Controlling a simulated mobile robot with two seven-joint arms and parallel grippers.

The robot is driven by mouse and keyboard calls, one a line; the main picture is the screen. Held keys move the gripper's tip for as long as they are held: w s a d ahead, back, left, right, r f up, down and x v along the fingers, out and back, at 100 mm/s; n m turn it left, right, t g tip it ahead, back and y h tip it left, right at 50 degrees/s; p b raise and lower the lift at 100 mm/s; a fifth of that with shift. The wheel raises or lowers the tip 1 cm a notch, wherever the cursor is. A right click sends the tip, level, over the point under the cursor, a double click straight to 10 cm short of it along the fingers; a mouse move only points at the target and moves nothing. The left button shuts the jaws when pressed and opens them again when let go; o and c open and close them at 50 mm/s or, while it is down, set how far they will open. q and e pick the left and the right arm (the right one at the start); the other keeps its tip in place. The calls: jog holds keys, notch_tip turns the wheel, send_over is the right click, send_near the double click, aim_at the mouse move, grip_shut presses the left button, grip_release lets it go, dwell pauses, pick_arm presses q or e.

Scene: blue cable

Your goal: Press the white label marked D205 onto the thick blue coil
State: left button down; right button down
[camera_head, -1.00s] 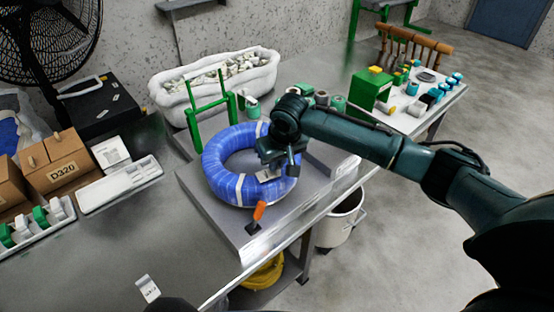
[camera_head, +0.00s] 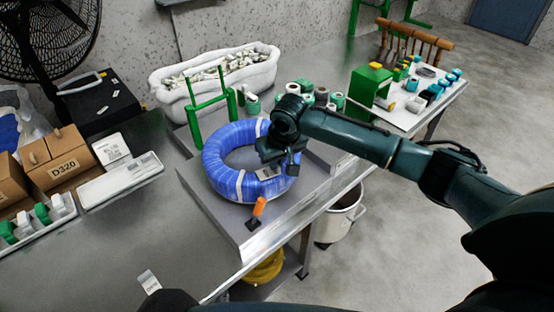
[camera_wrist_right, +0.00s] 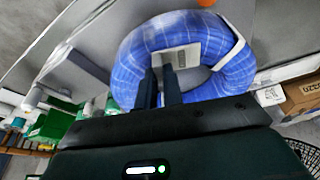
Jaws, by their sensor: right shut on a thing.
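The thick blue coil (camera_head: 222,180), wrapped with white bands, lies flat on a grey raised plate on the bench. My right gripper (camera_head: 276,165) is over the coil's right-front part, pointing down. A white label (camera_wrist_right: 177,57) lies against the coil's surface at my fingertips in the right wrist view; its print is too small to read. My right gripper (camera_wrist_right: 160,74) is shut on this label. In the head view the label (camera_head: 267,173) is partly hidden by the gripper. I cannot tell whether its whole face touches the coil. My left gripper is not in view.
An orange-handled tool (camera_head: 258,208) stands at the plate's front corner. A green frame (camera_head: 206,102) rises behind the coil, before a white bin (camera_head: 215,77). Another white label (camera_head: 149,281) lies on the bench's near edge. Boxes marked D320 (camera_head: 62,170) stand left.

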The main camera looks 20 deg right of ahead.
jog(key=shift+f, duration=0.2)
dwell(0.3)
jog(key=c, duration=1.8)
grip_release()
jog(key=shift+c, duration=0.2)
jog(key=shift+o, duration=0.5)
jog(key=o, duration=0.4)
jog(key=shift+o, duration=0.2)
